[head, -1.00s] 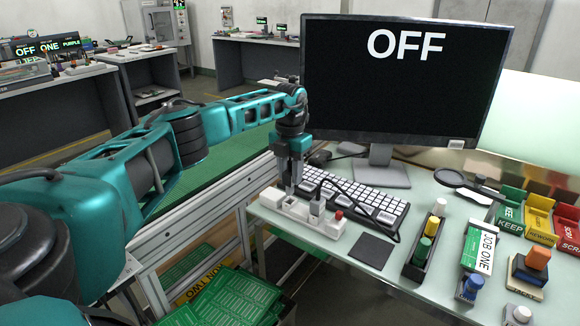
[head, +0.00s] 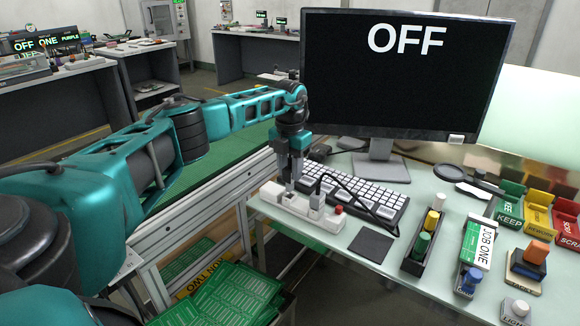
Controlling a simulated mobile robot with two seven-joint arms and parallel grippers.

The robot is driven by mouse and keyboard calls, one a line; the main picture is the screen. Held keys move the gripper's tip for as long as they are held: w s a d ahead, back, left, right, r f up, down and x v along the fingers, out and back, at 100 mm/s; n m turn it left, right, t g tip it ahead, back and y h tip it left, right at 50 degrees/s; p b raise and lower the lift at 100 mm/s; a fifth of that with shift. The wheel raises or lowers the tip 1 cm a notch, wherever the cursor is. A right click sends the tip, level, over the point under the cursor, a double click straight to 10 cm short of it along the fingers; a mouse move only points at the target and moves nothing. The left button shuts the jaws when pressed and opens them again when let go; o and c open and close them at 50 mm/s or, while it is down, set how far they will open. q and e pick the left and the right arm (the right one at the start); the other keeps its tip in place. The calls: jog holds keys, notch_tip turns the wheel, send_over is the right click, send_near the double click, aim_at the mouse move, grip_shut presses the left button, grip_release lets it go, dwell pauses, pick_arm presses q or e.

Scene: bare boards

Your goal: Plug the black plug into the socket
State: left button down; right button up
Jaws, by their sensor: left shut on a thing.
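A white socket strip (head: 328,224) lies along the left edge of the pale table. My left gripper (head: 290,186) points straight down over the strip's left half, its fingertips at or just above its top. It is shut on a small dark thing, apparently the black plug; the fingers hide most of it, and I cannot tell whether it is in a socket. A grey plug (head: 316,202) with a black cable stands upright in the strip, right of the gripper. A red button (head: 338,210) sits near the strip's right end. My right gripper is not in view.
A keyboard (head: 368,197) lies close behind the strip, the black cable across it. The monitor (head: 400,85) behind reads OFF. A dark square pad (head: 371,245), a peg rack (head: 416,252) and coloured bins (head: 511,208) lie to the right. Green boards (head: 225,298) fill a crate below left.

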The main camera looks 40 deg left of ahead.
aim_at(290, 182)
pick_arm(q)
jog(key=shift+p, duration=0.45)
dwell(1.1)
jog(key=shift+f+b, duration=1.3)
jog(key=shift+f, duration=0.85)
jog(key=c, duration=0.7)
grip_release()
jog(key=shift+o, duration=0.2)
notch_tip(290, 182, up, 13)
jog(key=shift+f+p, duration=0.1)
jog(key=shift+p, duration=0.2)
jog(key=shift+s, duration=0.1)
